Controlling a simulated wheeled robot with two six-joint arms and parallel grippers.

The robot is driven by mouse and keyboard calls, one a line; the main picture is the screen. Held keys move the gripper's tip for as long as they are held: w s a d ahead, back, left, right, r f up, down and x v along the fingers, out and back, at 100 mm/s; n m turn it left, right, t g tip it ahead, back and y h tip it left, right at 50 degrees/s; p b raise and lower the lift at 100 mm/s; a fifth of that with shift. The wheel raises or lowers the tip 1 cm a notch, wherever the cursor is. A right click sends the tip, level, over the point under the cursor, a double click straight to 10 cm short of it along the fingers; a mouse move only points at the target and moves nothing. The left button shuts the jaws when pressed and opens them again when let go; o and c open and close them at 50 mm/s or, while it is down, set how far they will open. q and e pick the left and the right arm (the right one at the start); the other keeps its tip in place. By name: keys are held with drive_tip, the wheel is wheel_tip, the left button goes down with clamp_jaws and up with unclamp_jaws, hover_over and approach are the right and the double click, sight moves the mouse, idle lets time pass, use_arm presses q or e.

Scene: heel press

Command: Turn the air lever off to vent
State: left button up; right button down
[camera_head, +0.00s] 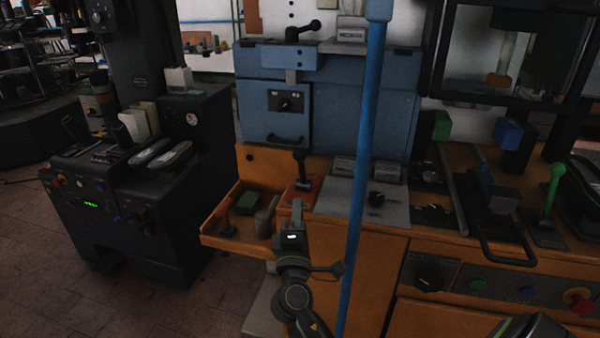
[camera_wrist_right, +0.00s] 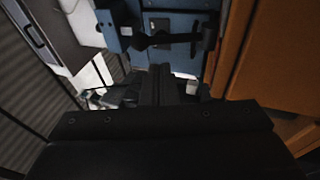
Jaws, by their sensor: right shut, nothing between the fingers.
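A black lever with a round knob (camera_head: 301,30) lies nearly level on top of the blue cabinet (camera_head: 340,115). A second black lever (camera_head: 301,168) stands upright on a reddish plate at the bench's left end. I cannot tell from the pictures which is the air lever. My right gripper (camera_head: 290,212) is shut and empty, in front of and below the upright lever, apart from it. In the right wrist view the closed fingers (camera_wrist_right: 162,84) point toward a blue surface and a dark bar (camera_wrist_right: 168,39).
A blue vertical pole (camera_head: 362,170) stands just right of my right gripper. An orange tray (camera_head: 238,236) with small items juts out to its left. A green-handled lever (camera_head: 552,187) stands at the right. A dark machine (camera_head: 130,190) is at the left, with open floor before it.

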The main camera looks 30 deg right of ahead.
sight(300, 166)
drive_tip(key=p+x, duration=0.2)
drive_tip(key=x, duration=0.6)
drive_tip(key=shift+w+d+r, duration=0.1)
drive_tip(key=shift+w+d, duration=0.15)
drive_tip(key=shift+w, duration=0.05)
drive_tip(key=shift+w+d+r, duration=0.1)
drive_tip(key=shift+w+d, duration=0.1)
drive_tip(key=shift+w, duration=0.05)
use_arm(q)
drive_tip(key=shift+s+d+r, duration=0.15)
drive_tip(key=shift+s+r, duration=0.55)
drive_tip(key=shift+s, duration=0.05)
drive_tip(key=shift+w+r, duration=0.1)
drive_tip(key=shift+r, duration=0.05)
